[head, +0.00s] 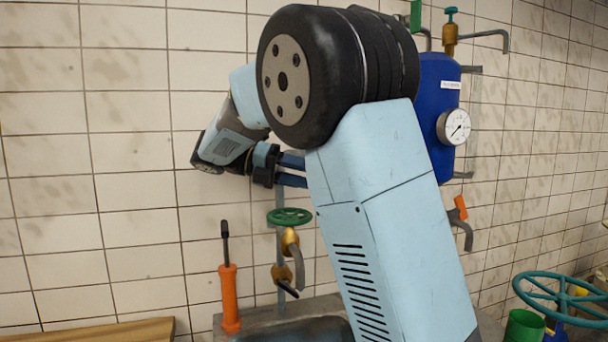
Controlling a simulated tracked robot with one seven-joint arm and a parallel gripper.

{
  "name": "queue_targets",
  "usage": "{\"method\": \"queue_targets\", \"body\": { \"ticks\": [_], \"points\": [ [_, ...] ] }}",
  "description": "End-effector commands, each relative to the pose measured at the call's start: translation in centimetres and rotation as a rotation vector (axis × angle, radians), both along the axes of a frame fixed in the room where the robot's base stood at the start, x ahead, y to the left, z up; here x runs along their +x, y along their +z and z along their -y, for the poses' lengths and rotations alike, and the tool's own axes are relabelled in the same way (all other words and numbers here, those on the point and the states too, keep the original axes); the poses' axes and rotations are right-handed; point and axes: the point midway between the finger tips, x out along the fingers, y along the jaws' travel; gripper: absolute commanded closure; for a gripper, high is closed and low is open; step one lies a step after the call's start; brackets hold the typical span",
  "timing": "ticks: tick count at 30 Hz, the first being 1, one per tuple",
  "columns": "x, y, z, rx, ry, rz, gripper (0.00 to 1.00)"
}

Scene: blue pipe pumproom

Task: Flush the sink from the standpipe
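The standpipe (281,198) is a thin grey upright pipe on the tiled wall. It has a green handwheel (289,216) above a brass tap with a grey downward spout (294,266). A second brass fitting (281,273) with a dark lever sits lower. The grey sink (262,325) is below, its right part hidden by my arm. My gripper (292,170) is above the green handwheel, apart from it, pointing right. Two dark blue fingers show with a gap between them, but their tips are behind my arm, so its opening is unclear.
An orange-handled tool (229,300) stands upright at the sink's left. A blue tank (437,95) with a gauge (454,127) and an orange-handled tap (460,209) are right. A teal wheel (518,286), green bucket (524,327) and wooden board (95,331) are low.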

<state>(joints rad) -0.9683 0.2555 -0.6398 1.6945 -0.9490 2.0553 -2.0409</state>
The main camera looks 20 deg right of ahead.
Motion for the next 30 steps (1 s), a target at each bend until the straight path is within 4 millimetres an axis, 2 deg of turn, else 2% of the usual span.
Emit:
{"method": "queue_targets", "body": {
  "ticks": [2,6,12,17,22,30],
  "points": [
    [0.2,-0.2,-0.2,0.0,0.005,-0.014,0.54],
    [2.0,-1.2,0.0,-0.003,-0.001,-0.036,0.54],
    [-0.4,-0.1,0.7,0.001,-0.005,-0.029,0.54],
    [-0.3,-0.3,0.5,-0.001,-0.002,-0.037,0.54],
    [-1.4,0.2,0.5,0.0,0.0,-0.035,0.54],
    [-1.6,0.3,0.6,0.001,0.0,-0.038,0.54]
  ]
}}
